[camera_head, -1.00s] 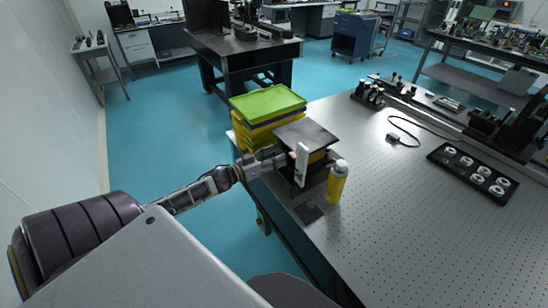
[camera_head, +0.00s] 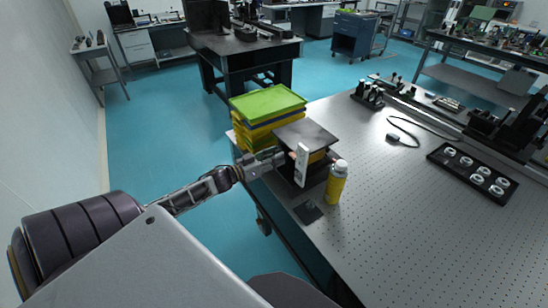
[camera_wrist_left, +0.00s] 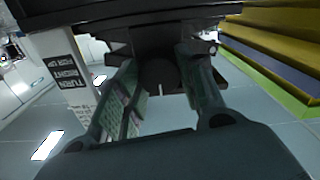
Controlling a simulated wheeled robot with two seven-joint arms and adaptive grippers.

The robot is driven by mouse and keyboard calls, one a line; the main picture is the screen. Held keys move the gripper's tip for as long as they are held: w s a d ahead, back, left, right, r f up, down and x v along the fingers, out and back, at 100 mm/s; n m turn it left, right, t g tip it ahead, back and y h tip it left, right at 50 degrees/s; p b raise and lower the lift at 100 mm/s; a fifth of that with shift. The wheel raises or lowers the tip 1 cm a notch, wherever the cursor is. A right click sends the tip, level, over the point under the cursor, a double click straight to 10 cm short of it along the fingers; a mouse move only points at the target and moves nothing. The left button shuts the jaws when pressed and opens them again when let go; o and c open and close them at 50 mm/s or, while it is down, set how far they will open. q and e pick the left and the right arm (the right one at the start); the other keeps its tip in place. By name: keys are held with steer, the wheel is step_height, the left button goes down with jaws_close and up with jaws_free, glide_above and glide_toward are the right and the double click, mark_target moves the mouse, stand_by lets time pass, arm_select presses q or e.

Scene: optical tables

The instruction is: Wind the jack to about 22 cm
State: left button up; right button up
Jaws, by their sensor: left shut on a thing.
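The jack has a dark square top plate (camera_head: 306,134) and stands near the left corner of the perforated table. An upright white scale (camera_head: 301,165) is at its front; its reading is too small to make out. My left gripper (camera_head: 284,157) reaches the jack's left side, below the top plate. In the left wrist view its two fingers (camera_wrist_left: 160,90) are shut on a dark round knob (camera_wrist_left: 160,73) under the jack's dark plate (camera_wrist_left: 140,15). The white scale also shows there, with an upside-down label (camera_wrist_left: 66,68). My right gripper is not in view.
A yellow bottle (camera_head: 337,184) stands close to the jack's right. Stacked trays, green on top (camera_head: 268,102), stand behind it. A small dark pad (camera_head: 308,211) lies at the table's edge.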

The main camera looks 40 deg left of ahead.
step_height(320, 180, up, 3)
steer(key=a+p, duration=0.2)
steer(key=p, duration=0.1)
arm_select(q)
steer(key=shift+s+d+f+m+b, duration=0.1)
steer(key=shift+m+b, duration=0.9)
steer(key=shift+m, duration=3.95)
steer(key=shift+w+f+m+b, duration=0.1)
steer(key=shift+m+b, duration=0.85)
steer(key=shift+m, duration=4.05)
steer(key=shift+s+d+f+m+b, duration=0.1)
steer(key=shift+m+b, duration=0.9)
steer(key=shift+m, duration=3.95)
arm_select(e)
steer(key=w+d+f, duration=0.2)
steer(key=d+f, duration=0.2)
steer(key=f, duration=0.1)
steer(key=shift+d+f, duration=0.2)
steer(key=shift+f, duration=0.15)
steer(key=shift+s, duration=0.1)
